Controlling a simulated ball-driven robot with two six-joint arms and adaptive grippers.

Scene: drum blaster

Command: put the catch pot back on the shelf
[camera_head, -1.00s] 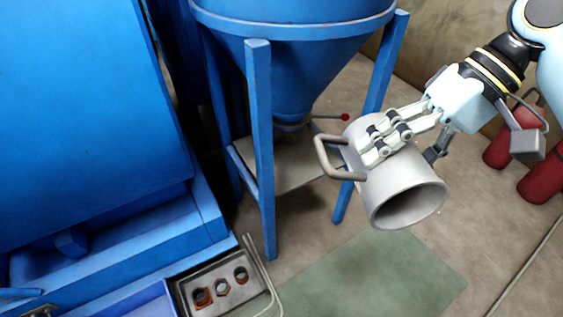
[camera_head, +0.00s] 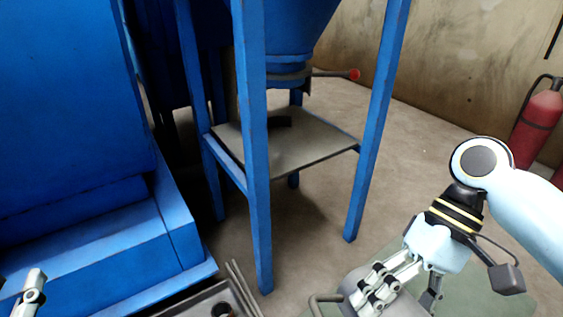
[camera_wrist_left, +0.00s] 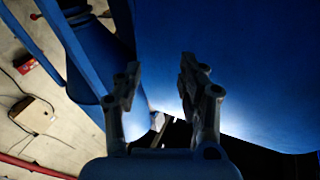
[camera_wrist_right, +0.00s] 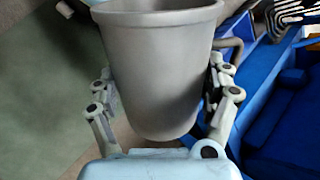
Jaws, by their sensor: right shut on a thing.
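The catch pot, a grey metal pot with a side handle, shows at the bottom edge of the head view (camera_head: 398,304), partly cut off. In the right wrist view the pot (camera_wrist_right: 160,75) fills the middle. My right gripper (camera_wrist_right: 162,95) is shut on it, with fingers on both sides of its wall. The shelf (camera_head: 310,150) is a flat grey plate between the blue legs under the hopper. It stands away from the pot, up and to the left. A small dark piece lies on it. My left gripper (camera_wrist_left: 155,85) is open and empty, close to blue machinery.
The hopper's blue front leg (camera_head: 257,160) and right leg (camera_head: 378,120) flank the shelf. A valve lever with a red knob (camera_head: 354,75) sticks out above it. A red fire extinguisher (camera_head: 538,125) stands at right.

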